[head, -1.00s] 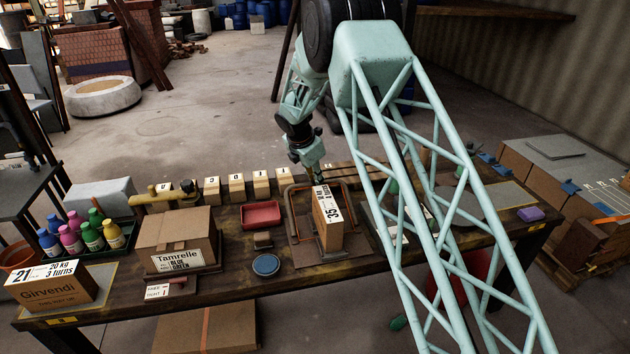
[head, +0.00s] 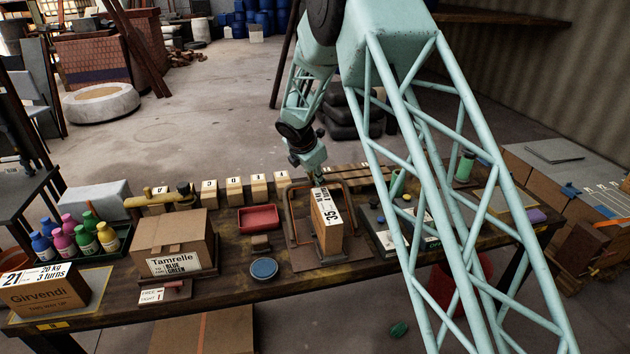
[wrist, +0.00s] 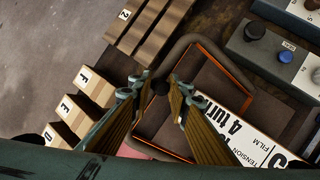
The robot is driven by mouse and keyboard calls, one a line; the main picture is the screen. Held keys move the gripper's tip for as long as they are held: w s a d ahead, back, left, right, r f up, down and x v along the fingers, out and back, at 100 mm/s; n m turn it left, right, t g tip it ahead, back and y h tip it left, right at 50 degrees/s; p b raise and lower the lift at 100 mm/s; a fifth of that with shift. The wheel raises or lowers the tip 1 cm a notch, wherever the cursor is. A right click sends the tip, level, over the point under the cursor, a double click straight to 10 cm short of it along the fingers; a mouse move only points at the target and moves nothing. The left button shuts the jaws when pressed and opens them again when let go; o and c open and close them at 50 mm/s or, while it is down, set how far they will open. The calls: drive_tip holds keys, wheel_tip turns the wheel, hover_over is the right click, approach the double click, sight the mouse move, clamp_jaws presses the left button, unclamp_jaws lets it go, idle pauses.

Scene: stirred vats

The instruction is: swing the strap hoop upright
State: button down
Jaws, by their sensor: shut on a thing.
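The strap hoop (head: 289,207) is a brown tube frame with rounded corners on the strapping base (head: 304,262), near the table's middle. It looks tilted back behind the upright "35" carton (head: 327,215); I cannot tell its exact angle. My gripper (head: 317,179) is at the hoop's far bar, behind the carton's top. In the wrist view, the hoop (wrist: 205,43) shows an orange inner edge, and my gripper (wrist: 160,87) is shut around a dark knob at its bar. The carton (wrist: 222,122) lies inside the hoop's outline there. The knob is partly hidden by the fingers.
A red tray (head: 258,219) and blue disc (head: 264,268) are left of the base. The Tamrelle box (head: 172,240) is further left. A grey control panel (head: 385,236) stands close on the right. Lettered blocks (head: 234,189) line the back edge.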

drive_tip(key=shift+s+d, duration=0.25)
drive_tip(key=shift+s, duration=0.25)
drive_tip(key=shift+s+d, duration=0.2)
drive_tip(key=shift+s, duration=0.4)
drive_tip(key=c, duration=2.6)
unclamp_jaws()
drive_tip(key=shift+o, duration=0.2)
drive_tip(key=shift+r, duration=0.1)
drive_tip(key=shift+a+r, duration=0.1)
drive_tip(key=shift+r, duration=0.1)
drive_tip(key=shift+r, duration=0.1)
drive_tip(key=shift+v, duration=3.9)
